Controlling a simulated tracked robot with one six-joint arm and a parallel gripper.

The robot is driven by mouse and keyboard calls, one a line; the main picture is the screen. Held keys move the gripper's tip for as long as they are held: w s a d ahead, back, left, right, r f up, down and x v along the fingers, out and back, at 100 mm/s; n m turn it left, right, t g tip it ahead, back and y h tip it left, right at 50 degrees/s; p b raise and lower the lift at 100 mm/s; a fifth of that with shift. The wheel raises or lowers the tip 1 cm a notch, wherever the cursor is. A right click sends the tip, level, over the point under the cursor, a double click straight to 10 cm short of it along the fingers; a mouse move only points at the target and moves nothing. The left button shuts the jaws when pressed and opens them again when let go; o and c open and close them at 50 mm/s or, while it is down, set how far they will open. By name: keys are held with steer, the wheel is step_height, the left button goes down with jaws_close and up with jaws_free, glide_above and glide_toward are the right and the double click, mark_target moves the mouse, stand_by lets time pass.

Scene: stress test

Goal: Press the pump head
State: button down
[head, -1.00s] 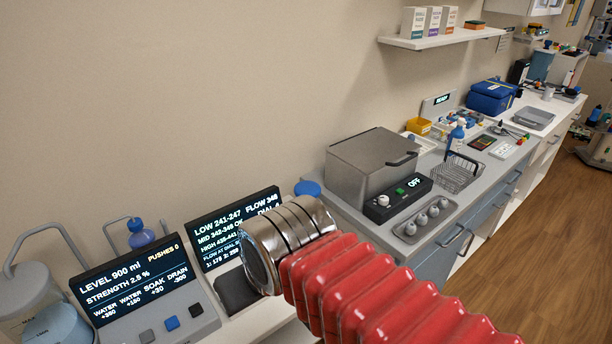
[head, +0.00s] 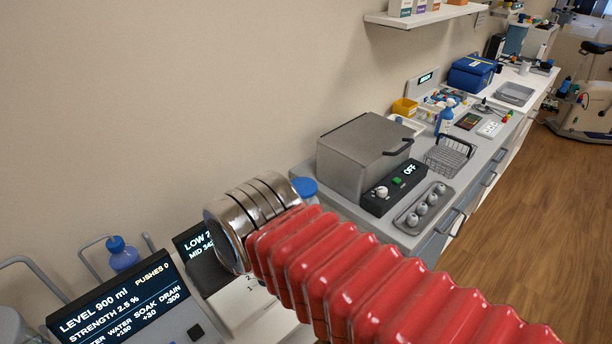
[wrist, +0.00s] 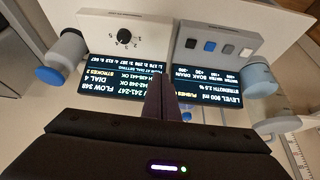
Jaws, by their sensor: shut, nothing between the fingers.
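No part is clearly marked as the pump head. A blue rounded bottle-like top (head: 122,254) stands behind the left display in the head view, beside a bent grey tube. The left display (head: 115,305) reads LEVEL 900 ml and PUSHES 0. It also shows upside down in the wrist view (wrist: 215,91). My gripper (wrist: 160,80) is shut and empty, its fingers in front of the gap between the two displays in the wrist view. In the head view my gripper is hidden by my red-sleeved arm.
A grey bottle with a blue cap (wrist: 52,77) and a light blue cylinder (wrist: 258,78) flank the consoles in the wrist view. A dial console (wrist: 130,35) sits beside the button console (wrist: 215,45). A steel box (head: 362,155) stands on the counter.

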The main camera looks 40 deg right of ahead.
steer(key=w+d+r+y, duration=0.1)
steer(key=w+d+r, duration=0.1)
steer(key=w+d, duration=0.35)
steer(key=w+d+r, duration=0.1)
steer(key=w+d, duration=0.2)
steer(key=d, duration=0.6)
steer(key=d+r+t, duration=0.2)
steer(key=d, duration=1.6)
steer(key=shift+d+r+t, duration=0.2)
steer(key=shift+d+t, duration=0.1)
steer(key=shift+d, duration=0.05)
steer(key=shift+w+f, duration=0.1)
steer(key=shift+w, duration=0.05)
